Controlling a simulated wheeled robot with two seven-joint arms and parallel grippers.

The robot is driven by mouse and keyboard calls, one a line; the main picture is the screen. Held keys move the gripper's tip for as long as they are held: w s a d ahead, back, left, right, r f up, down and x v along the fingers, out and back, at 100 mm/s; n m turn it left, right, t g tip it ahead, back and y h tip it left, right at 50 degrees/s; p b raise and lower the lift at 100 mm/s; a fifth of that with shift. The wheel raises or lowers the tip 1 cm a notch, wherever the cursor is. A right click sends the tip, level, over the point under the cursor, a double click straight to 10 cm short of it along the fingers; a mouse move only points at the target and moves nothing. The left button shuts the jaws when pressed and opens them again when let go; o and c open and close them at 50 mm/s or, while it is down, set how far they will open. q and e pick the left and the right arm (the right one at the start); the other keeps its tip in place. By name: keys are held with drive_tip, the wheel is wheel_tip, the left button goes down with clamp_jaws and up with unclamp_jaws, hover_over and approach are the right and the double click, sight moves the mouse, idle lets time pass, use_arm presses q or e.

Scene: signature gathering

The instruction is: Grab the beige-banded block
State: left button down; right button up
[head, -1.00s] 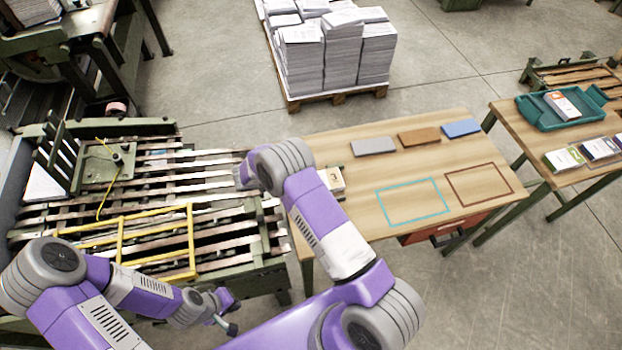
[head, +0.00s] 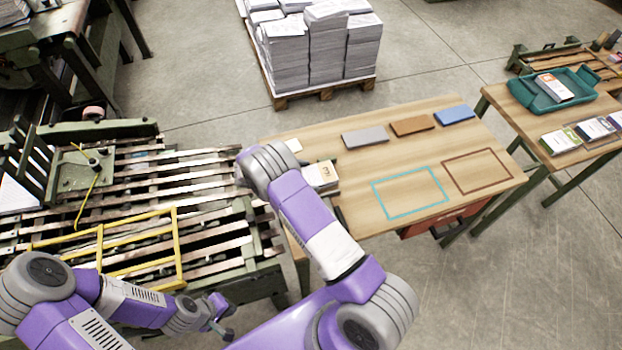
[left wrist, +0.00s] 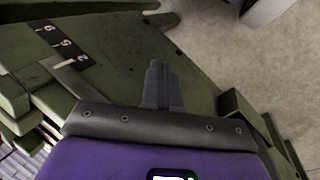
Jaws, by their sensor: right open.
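A pale, beige-looking block (head: 322,173) marked with a 3 lies near the left side of the wooden table (head: 375,170). It is partly hidden by my right arm, so its band is hard to make out. My right arm arches over the table's left edge; its gripper is hidden behind the arm links. My left gripper (head: 222,322) is low at the lower left, well away from the block. In the left wrist view its fingers (left wrist: 162,85) are together and empty, above green machinery.
Grey (head: 365,138), brown (head: 412,125) and blue (head: 454,115) pads lie along the table's back. Cyan (head: 410,213) and brown (head: 478,192) outlines mark bare wood. A side table holds a teal tray (head: 545,104) and several blocks. Slatted machinery (head: 150,190) fills the left.

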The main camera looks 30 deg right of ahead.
drive_tip(key=shift+d+f, duration=0.1)
drive_tip(key=shift+d, duration=0.1)
drive_tip(key=c, duration=0.8)
